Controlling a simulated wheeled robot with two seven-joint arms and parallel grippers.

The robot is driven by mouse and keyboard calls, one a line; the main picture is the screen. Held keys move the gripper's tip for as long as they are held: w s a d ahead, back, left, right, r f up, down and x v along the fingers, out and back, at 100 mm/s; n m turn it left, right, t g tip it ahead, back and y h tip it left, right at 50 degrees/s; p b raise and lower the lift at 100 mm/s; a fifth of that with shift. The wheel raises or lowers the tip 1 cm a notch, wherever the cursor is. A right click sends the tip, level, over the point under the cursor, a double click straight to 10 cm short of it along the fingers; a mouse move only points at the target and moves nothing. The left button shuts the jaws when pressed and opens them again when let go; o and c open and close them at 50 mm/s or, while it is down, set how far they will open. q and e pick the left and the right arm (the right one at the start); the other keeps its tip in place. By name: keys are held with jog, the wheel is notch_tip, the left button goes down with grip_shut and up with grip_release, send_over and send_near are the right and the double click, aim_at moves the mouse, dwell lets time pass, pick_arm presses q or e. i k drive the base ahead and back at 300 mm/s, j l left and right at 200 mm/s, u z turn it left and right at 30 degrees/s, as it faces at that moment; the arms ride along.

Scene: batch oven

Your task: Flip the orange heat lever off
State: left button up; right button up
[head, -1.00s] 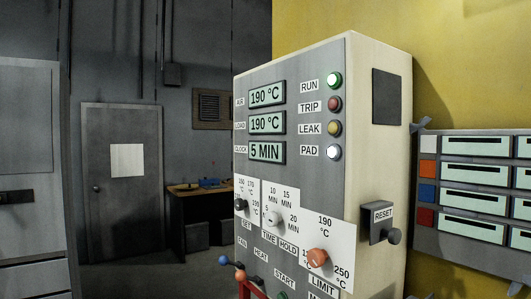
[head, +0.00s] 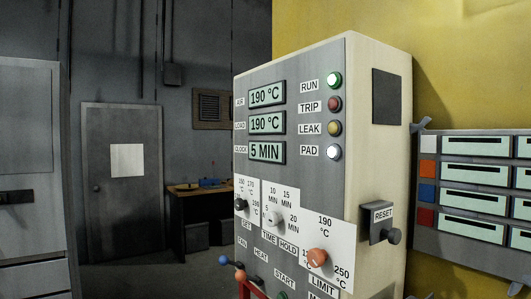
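The orange ball of the heat lever (head: 240,276) shows low on the oven's grey control panel (head: 300,180), near the picture's bottom edge. It sits below and left of the HEAT label. A blue ball on another lever (head: 224,260) is just up and left of it, near the FAN label. I cannot tell from this angle which setting the orange lever is in. Neither of my grippers is in view.
A red bar (head: 252,290) shows just below the orange ball, cut by the bottom edge. An orange limit knob (head: 317,257) is to the right. A RESET box (head: 381,220) juts from the cabinet's side. The RUN lamp (head: 335,79) is green; the displays read 190 °C, 190 °C and 5 MIN.

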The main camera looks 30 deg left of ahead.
aim_at(241, 275)
jog(key=u, duration=1.25)
